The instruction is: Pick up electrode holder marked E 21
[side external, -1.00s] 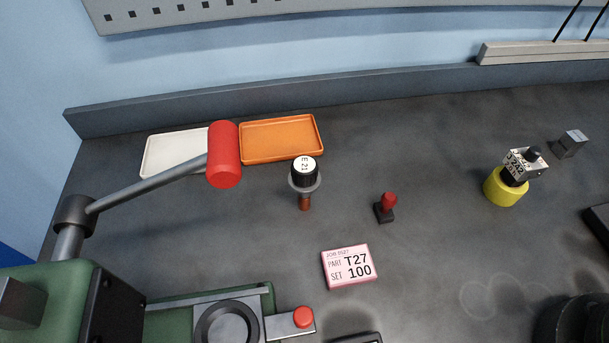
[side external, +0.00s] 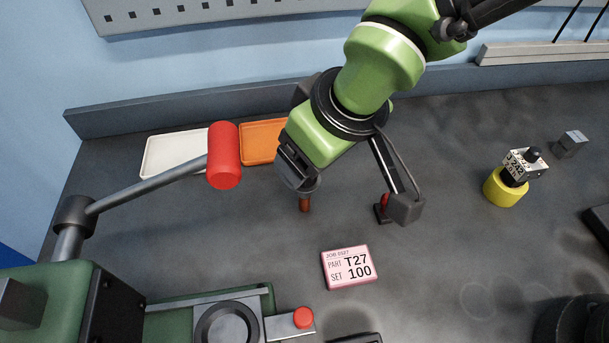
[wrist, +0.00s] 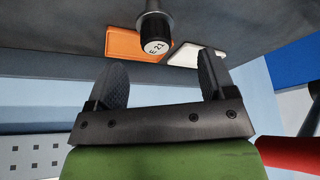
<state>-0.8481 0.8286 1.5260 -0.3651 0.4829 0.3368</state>
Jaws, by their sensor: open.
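The electrode holder marked E 21 (wrist: 155,35) has a black body, a grey collar and a white top label. In the wrist view it appears just beyond my open fingertips, roughly centred between them and not gripped. In the side view my gripper (side external: 297,172) covers its top; its copper-coloured lower end (side external: 305,204) shows below, upright on the bench. My gripper also shows in the wrist view (wrist: 163,68), its two dark fingers spread apart with nothing between them. I cannot tell the exact gap between the fingers and the holder.
An orange tray (side external: 256,147) and a white tray (side external: 172,154) lie behind. A red cylinder (side external: 224,155) on a lever stands left of my gripper. A red-knobbed stamp (side external: 379,213) is partly hidden by my arm. A pink T27 card (side external: 349,267) and a yellow-based holder (side external: 506,187) lie to the right.

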